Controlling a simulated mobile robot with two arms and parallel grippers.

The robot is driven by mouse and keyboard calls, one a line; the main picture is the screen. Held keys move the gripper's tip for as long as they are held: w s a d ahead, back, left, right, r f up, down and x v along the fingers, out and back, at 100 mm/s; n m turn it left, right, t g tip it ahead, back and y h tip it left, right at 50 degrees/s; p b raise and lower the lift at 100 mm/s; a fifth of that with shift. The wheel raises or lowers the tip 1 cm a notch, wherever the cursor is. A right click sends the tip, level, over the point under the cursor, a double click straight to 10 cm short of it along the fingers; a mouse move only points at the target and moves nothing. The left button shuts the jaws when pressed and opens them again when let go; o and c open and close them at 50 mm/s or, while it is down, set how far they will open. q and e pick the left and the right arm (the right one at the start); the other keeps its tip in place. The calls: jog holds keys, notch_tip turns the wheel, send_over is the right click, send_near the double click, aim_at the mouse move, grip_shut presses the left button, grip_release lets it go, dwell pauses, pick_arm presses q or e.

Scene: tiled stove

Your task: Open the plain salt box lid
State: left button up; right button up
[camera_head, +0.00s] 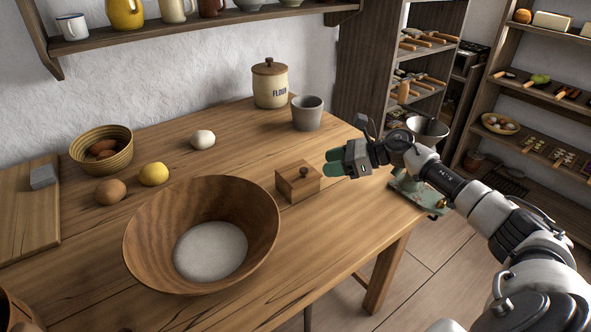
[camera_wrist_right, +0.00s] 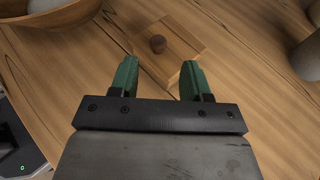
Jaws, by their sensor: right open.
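The plain salt box (camera_head: 298,184) is a small wooden box on the table, right of the large wooden bowl. Its lid is closed, with a dark round knob (camera_head: 304,171) on it. My right gripper (camera_head: 330,163) has green fingers and is open, just right of and above the box. In the right wrist view the box (camera_wrist_right: 178,50) and its knob (camera_wrist_right: 158,43) lie ahead, beyond the tips of the open fingers (camera_wrist_right: 158,72). The fingers do not touch the knob. My left gripper is not in view.
The large wooden bowl (camera_head: 150,232) holds white powder. A grey cup (camera_head: 307,113) and the flour jar (camera_head: 270,86) stand behind the box. A lemon (camera_head: 153,174) and a basket (camera_head: 82,152) are at the left. The table's right edge is close to the box.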

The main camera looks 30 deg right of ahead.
aim_at(305, 169)
jog(key=x, duration=0.6)
jog(key=shift+a+p, duration=0.15)
jog(key=shift+p, duration=0.2)
grip_shut()
